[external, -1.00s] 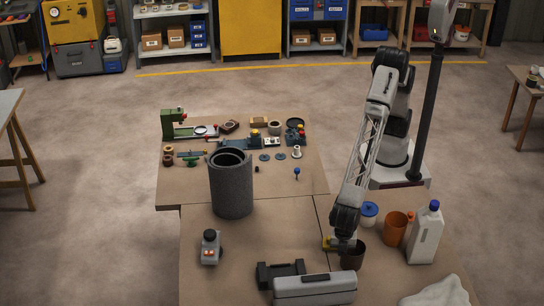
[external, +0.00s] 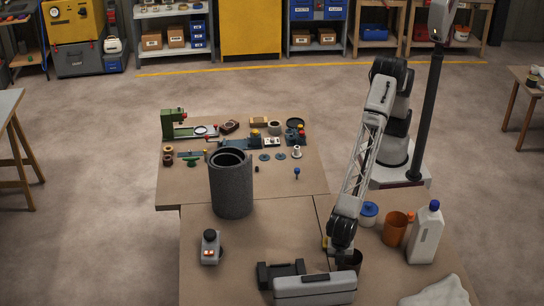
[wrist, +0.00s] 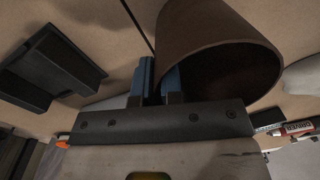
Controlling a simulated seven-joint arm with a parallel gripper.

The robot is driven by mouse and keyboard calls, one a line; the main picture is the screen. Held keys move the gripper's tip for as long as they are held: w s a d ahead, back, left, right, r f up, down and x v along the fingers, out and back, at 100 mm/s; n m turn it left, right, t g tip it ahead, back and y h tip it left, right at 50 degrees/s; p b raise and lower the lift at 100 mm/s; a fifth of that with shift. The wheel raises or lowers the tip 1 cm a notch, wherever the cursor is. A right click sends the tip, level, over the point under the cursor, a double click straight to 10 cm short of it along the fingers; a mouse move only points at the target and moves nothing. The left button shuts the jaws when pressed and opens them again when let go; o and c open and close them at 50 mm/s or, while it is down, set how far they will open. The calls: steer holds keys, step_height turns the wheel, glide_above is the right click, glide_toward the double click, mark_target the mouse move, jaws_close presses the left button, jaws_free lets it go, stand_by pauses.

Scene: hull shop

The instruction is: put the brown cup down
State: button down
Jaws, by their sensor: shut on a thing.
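My gripper (wrist: 160,82) is shut on the wall of the brown cup (wrist: 215,35), with its two blue fingers at the cup's left side in the wrist view. The cup's dark open mouth shows there. In the external view my gripper (external: 341,249) is over the front right of the bench, and the brown cup (external: 353,262) is mostly hidden behind the wrist and the grey case. I cannot tell whether its base touches the bench.
The grey case (external: 315,289) and black holder (external: 267,274) lie close to the left. A blue-lidded pot (external: 369,216), orange cup (external: 395,231) and white jug (external: 426,238) stand to the right. A white cloth (external: 440,294) lies at the front right. A grey cylinder (external: 231,190) stands farther left.

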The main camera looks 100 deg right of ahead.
steer(key=shift+f, duration=0.5)
steer(key=shift+f, duration=0.15)
steer(key=c, duration=1.3)
jaws_free()
steer(key=shift+o, duration=0.2)
steer(key=shift+r, duration=0.2)
step_height(320, 180, up, 12)
steer(key=shift+w, duration=0.25)
